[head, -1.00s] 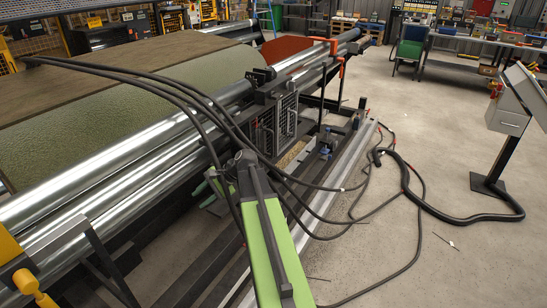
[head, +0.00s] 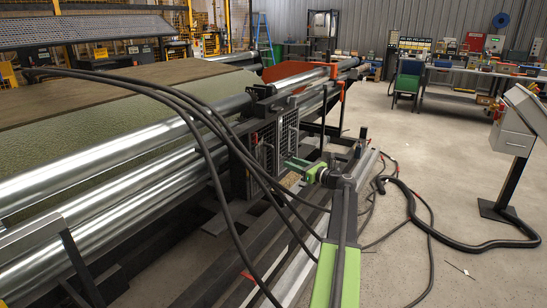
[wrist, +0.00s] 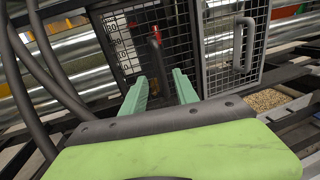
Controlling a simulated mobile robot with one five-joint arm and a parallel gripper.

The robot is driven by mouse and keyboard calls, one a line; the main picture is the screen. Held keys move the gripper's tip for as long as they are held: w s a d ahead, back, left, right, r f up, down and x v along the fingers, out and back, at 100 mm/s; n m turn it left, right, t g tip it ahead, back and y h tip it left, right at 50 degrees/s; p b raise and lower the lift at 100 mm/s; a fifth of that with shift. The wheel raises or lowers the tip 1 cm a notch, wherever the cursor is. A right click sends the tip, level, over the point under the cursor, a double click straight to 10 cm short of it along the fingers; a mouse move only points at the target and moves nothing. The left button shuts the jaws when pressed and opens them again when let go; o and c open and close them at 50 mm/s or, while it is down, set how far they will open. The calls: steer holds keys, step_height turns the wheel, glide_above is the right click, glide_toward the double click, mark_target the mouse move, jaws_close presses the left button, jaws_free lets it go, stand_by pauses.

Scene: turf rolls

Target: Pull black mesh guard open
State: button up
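The black mesh guard (head: 265,146) stands at the end of the steel rollers. In the wrist view, a left mesh section (wrist: 143,38) and a right mesh panel (wrist: 223,62) meet at a dark upright post. The right panel carries a grey handle (wrist: 243,43). Behind the left section are a white number scale and a red-tipped part. My gripper (wrist: 163,84) has two pale green fingers, spread apart with nothing between them. It points at the lower left section, left of the handle. In the head view, my gripper (head: 290,163) is just right of the guard; contact is unclear.
Black hoses (head: 215,150) arch across the front of the rollers and hang left of my arm. A tray of grains (wrist: 266,99) lies below the right panel. Grey floor (head: 440,180) is open to the right, with a hose loop and a control stand (head: 510,150).

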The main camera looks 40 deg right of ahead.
mark_target(273, 155)
steer(key=w, duration=1.1)
steer(key=shift+w+a, duration=0.15)
steer(key=shift+a, duration=0.1)
jaws_close()
stand_by(0.7)
